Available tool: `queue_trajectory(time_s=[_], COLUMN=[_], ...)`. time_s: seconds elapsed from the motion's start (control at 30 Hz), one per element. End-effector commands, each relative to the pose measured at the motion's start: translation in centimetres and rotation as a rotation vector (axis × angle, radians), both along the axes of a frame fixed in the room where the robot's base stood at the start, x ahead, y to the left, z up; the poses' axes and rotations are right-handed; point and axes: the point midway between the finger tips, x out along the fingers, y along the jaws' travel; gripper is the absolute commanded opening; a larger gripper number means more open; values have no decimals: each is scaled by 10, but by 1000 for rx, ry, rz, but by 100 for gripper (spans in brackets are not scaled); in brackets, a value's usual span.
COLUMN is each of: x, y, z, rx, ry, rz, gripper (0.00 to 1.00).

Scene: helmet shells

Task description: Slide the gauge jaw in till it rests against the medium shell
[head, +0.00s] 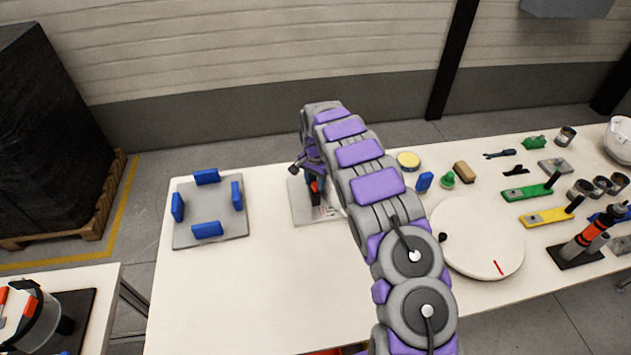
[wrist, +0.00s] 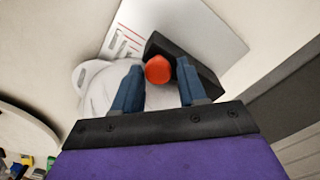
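The gauge plate (wrist: 190,25) is pale with red lines and lies on the table; it also shows in the head view (head: 300,208). The black gauge jaw (wrist: 205,78) with its round orange-red knob (wrist: 158,70) stands on it. A white shell (wrist: 97,92) lies left of the jaw in the wrist view. My fingers hide where shell and jaw come closest, so I cannot tell whether they touch. My gripper (wrist: 158,82) has its fingers apart, one on each side of the knob, with a thin gap at the right. In the head view my arm hides the shell.
A grey plate (head: 210,236) with blue blocks stands at the left of the table. A white turntable (head: 478,237) with a red mark is right of my arm. Tools, colored slides and cups crowd the right end. The table front left of my arm is clear.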

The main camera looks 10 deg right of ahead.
Motion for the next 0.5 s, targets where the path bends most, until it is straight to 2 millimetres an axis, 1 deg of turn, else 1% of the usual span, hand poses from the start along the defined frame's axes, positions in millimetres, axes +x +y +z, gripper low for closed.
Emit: queue_trajectory(time_s=[0.03, 0.13, 0.37, 0.5], x=[0, -1, -1, 0], y=[0, 0, 0, 0], z=[0, 0, 0, 8], rx=[0, 0, -1, -1], ry=[0, 1, 2, 1], rz=[0, 0, 0, 0], gripper=[46, 56, 56, 56])
